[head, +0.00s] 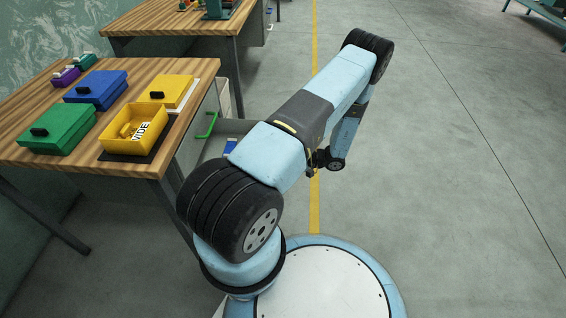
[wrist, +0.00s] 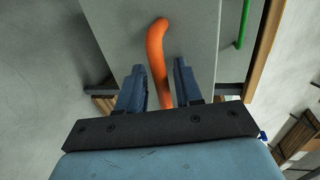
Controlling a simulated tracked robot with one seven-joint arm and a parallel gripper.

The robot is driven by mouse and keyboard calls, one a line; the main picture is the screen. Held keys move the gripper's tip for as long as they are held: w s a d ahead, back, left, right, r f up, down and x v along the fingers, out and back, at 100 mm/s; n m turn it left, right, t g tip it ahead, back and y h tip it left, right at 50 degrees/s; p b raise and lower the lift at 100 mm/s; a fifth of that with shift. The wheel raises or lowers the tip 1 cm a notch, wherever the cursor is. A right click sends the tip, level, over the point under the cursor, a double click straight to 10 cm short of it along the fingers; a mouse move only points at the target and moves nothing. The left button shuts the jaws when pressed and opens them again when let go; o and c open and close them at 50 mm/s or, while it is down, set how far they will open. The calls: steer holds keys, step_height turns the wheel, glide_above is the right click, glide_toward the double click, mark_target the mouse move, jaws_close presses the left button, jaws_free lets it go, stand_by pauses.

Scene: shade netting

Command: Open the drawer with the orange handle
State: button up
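The orange handle (wrist: 157,55) is a curved bar on a grey drawer front (wrist: 195,30) in the wrist view. My gripper (wrist: 159,72) is open, with one dark blue finger on each side of the handle. I cannot tell whether either finger touches it. In the head view a grey drawer (head: 238,127) appears to stand out from the cabinet under the near table, with something blue in it. My arm hides its front and the orange handle there. My gripper (head: 318,162) is mostly hidden behind my arm there.
A green handle (head: 208,126) is on the cabinet beside the drawer; it also shows in the wrist view (wrist: 243,25). The near table (head: 28,118) holds several coloured boxes and an open yellow box (head: 120,148). The floor to the right is clear.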

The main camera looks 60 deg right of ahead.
steer(key=v, duration=1.3)
steer(key=shift+s, duration=0.35)
steer(key=shift+d, duration=0.1)
